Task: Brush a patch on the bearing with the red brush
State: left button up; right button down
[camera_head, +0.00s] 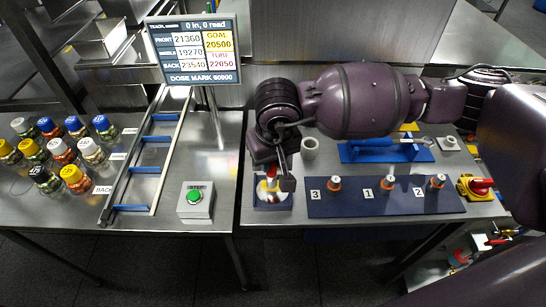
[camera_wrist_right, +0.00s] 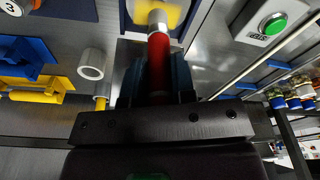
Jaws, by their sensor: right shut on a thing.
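My right gripper (camera_head: 277,172) is shut on the red brush, low over a small pad (camera_head: 272,205) with a blue edge at the front of the right table. In the right wrist view the red brush (camera_wrist_right: 158,65) stands between the fingers, its pale tip pointing away from the gripper. The tip overlaps a yellow patch (camera_wrist_right: 177,14) on the pad; I cannot tell whether they touch. The bearing is not clearly made out; the gripper and brush cover part of the pad. My left gripper is not in view.
A dark blue board (camera_head: 340,206) with several orange-and-white pegs lies right of the pad. Behind it are a pale cup (camera_head: 309,147) and a blue holder (camera_head: 362,152). A green-button box (camera_head: 195,201), a screen (camera_head: 192,50) and several jars (camera_head: 62,150) stand left.

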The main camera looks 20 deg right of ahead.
jog(key=shift+w+a, duration=0.15)
jog(key=shift+a, duration=0.4)
jog(key=shift+w+a, duration=0.15)
jog(key=shift+a, duration=0.4)
jog(key=shift+r, duration=0.1)
jog(key=shift+r, duration=0.5)
jog(key=shift+s+d+p, duration=0.45)
jog(key=shift+s+d, duration=1.55)
jog(key=shift+f+b, duration=0.3)
jog(key=shift+f, duration=0.25)
dwell(0.6)
jog(key=shift+b, duration=0.35)
dwell(2.1)
